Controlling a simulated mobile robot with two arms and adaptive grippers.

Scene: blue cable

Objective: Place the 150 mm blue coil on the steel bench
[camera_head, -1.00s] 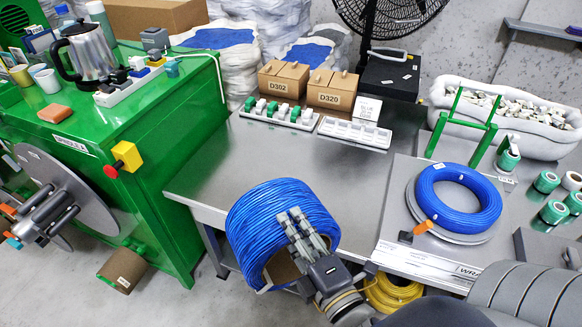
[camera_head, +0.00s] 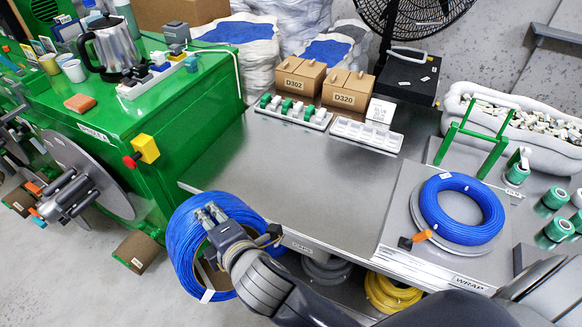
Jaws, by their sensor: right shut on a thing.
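A thick blue coil (camera_head: 182,252) with a brown core and a white tag hangs at the front left corner of the steel bench (camera_head: 300,165). My right gripper (camera_head: 208,214) is shut on its wall, with the fingers over the upper right rim. The coil stands tilted, apart from the open bench top. Whether it touches the bench's front edge I cannot tell. A second, thinner blue coil (camera_head: 435,211) lies flat on a grey disc at the WRAP station. I cannot read either coil's size. My left gripper is not in view.
The middle of the bench top is clear. At its back are a tray of green and white parts (camera_head: 292,112), a white tray (camera_head: 365,135) and boxes D302 (camera_head: 300,78) and D320 (camera_head: 347,90). A green machine (camera_head: 165,130) stands left. Yellow cable (camera_head: 390,292) lies below.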

